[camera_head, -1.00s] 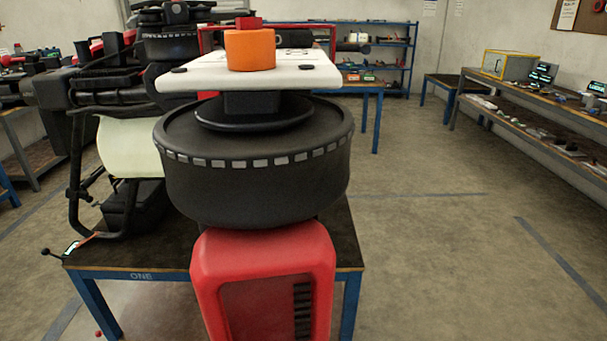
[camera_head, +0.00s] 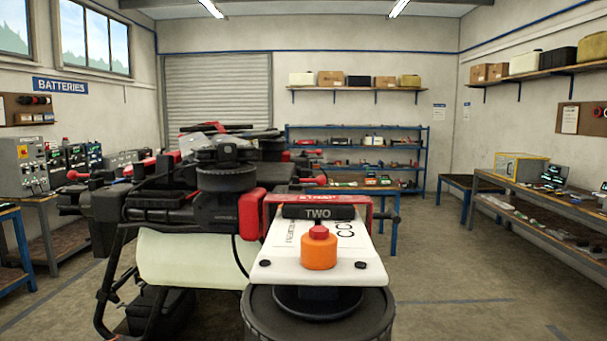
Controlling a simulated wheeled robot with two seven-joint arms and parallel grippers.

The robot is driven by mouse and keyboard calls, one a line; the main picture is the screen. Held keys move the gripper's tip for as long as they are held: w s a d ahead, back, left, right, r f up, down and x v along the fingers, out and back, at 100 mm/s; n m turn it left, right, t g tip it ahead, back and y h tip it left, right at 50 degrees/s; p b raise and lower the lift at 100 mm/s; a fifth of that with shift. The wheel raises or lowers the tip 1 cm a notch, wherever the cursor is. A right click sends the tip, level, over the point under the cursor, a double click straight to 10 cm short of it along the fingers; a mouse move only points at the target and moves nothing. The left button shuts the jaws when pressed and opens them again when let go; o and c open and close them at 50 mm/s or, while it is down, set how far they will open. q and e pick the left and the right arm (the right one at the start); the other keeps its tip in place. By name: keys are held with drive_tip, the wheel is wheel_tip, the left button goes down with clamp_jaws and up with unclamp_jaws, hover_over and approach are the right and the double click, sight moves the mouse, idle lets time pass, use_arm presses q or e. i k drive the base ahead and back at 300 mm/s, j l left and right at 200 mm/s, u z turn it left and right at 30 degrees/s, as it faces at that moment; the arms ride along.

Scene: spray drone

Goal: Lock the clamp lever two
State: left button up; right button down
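Clamp lever two is a black bar marked "TWO" (camera_head: 318,212) in a red bracket (camera_head: 377,207), at the back edge of a white plate (camera_head: 335,262). The bar lies across the picture, level, with its label facing me. I cannot tell whether it is locked. An orange cylinder with a red top (camera_head: 319,250) stands on the plate in front of it. The plate sits above a round black drum (camera_head: 320,322) at the near end of the drone (camera_head: 180,225). Neither of my grippers shows.
A pale tank (camera_head: 185,260) hangs under the drone at left. A blue shelf rack (camera_head: 355,140) stands at the back wall. A workbench (camera_head: 540,200) runs along the right. The floor (camera_head: 440,280) between drone and workbench is clear.

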sight(321, 180)
drive_tip(key=l+u, duration=0.4)
drive_tip(key=l, duration=1.15)
drive_tip(key=i+l+u, duration=0.45)
drive_tip(key=l, duration=0.25)
drive_tip(key=i+l+u, duration=0.2)
drive_tip(key=l, duration=0.2)
drive_tip(key=i+l+u, duration=0.25)
drive_tip(key=i, duration=0.25)
drive_tip(key=i+l+u, duration=0.2)
drive_tip(key=i+l, duration=0.3)
